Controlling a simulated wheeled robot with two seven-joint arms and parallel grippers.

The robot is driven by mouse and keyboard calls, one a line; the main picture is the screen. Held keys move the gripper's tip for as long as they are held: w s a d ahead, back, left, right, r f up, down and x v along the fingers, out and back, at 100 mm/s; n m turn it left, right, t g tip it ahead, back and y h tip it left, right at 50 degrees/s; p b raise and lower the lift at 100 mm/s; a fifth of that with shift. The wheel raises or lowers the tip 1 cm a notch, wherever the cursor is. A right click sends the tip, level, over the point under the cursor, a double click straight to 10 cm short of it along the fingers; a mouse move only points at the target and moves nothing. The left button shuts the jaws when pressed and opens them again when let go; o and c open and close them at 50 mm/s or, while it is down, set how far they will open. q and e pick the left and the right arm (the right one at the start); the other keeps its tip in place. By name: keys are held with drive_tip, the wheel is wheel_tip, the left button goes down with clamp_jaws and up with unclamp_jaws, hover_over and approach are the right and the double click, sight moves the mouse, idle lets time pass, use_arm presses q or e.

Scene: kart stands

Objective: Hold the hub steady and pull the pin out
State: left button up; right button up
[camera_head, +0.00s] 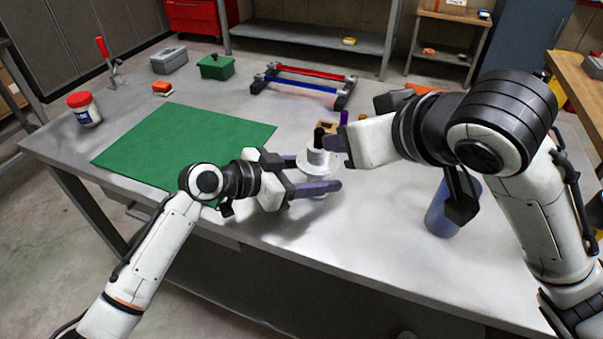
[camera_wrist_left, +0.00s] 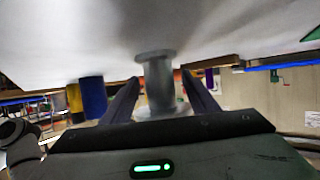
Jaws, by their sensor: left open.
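The pale hub (camera_head: 316,162) stands upright on the grey table, with the black pin (camera_head: 318,137) sticking up from its top. My left gripper (camera_head: 318,174) is open, with one finger on each side of the hub. In the left wrist view the grey hub (camera_wrist_left: 158,82) is between the two dark fingers (camera_wrist_left: 163,95), with gaps visible beside it. My right gripper (camera_head: 335,146) comes in from the right, with a dark fingertip close beside the pin and hub top. Whether it touches the pin, and how wide its jaws are, cannot be told.
A green mat (camera_head: 185,147) lies left of the hub. A blue cylinder (camera_head: 438,216) stands under my right arm. A rack with red and blue bars (camera_head: 305,80), a green box (camera_head: 215,67), a grey box (camera_head: 169,60) and a red-lidded jar (camera_head: 84,109) stand farther back.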

use_arm(q)
drive_tip(key=shift+w+d+f, duration=0.1)
drive_tip(key=shift+w+d, duration=0.1)
drive_tip(key=shift+d, duration=0.1)
clamp_jaws()
